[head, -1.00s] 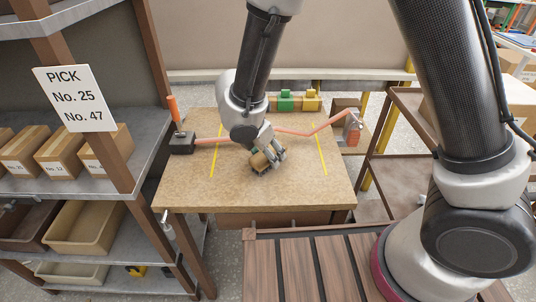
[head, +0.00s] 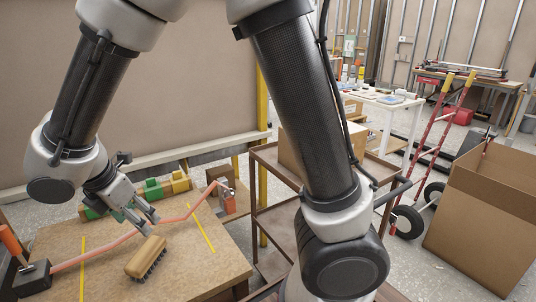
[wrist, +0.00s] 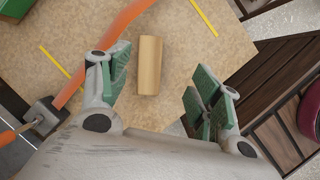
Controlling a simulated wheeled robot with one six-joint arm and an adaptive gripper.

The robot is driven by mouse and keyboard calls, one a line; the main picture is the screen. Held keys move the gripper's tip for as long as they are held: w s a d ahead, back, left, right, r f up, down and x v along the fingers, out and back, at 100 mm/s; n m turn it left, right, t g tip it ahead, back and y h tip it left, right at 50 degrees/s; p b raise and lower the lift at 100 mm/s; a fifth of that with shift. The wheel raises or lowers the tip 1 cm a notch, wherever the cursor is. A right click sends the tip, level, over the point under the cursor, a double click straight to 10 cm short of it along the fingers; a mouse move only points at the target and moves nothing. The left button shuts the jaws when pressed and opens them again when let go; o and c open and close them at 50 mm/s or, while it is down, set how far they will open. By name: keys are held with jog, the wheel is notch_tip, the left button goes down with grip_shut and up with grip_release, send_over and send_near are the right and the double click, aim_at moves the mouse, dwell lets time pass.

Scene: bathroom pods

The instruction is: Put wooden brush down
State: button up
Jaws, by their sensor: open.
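The wooden brush (head: 147,257) lies on the tan work table (head: 200,272), bristles down, between the two yellow lines. In the wrist view the brush (wrist: 150,66) shows from above as a plain wooden block, apart from the fingers. My gripper (head: 146,222) is above the table, up and behind the brush in the head view. In the wrist view my gripper (wrist: 160,88) has its green-padded fingers spread wide with nothing between them.
An orange bent bar (head: 105,243) runs across the table behind the brush. Green and yellow blocks (head: 150,188) stand at the table's back. A brown shelf cart (head: 270,165) is to the right, and a large cardboard box (head: 485,210) stands at far right.

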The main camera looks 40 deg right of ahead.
jog(key=d+r+m+y, duration=0.1)
jog(key=d+r+m, duration=0.25)
jog(key=d, duration=0.35)
jog(key=s+d+r+m, duration=0.1)
jog(key=d+r+m, duration=0.25)
jog(key=d, duration=0.25)
jog(key=d+r+m+y, duration=0.1)
jog(key=d+r+m, duration=0.25)
jog(key=d, duration=0.35)
jog(key=s+d+r+m+t+y, duration=0.1)
jog(key=s+d+r+m, duration=0.2)
jog(key=s+d+m, duration=0.9)
jog(key=shift+s+d+r+m+t, duration=0.2)
jog(key=shift+s+r+m+t, duration=0.1)
jog(key=shift+s+m, duration=0.55)
jog(key=shift+o, duration=0.4)
jog(key=shift+a, duration=0.1)
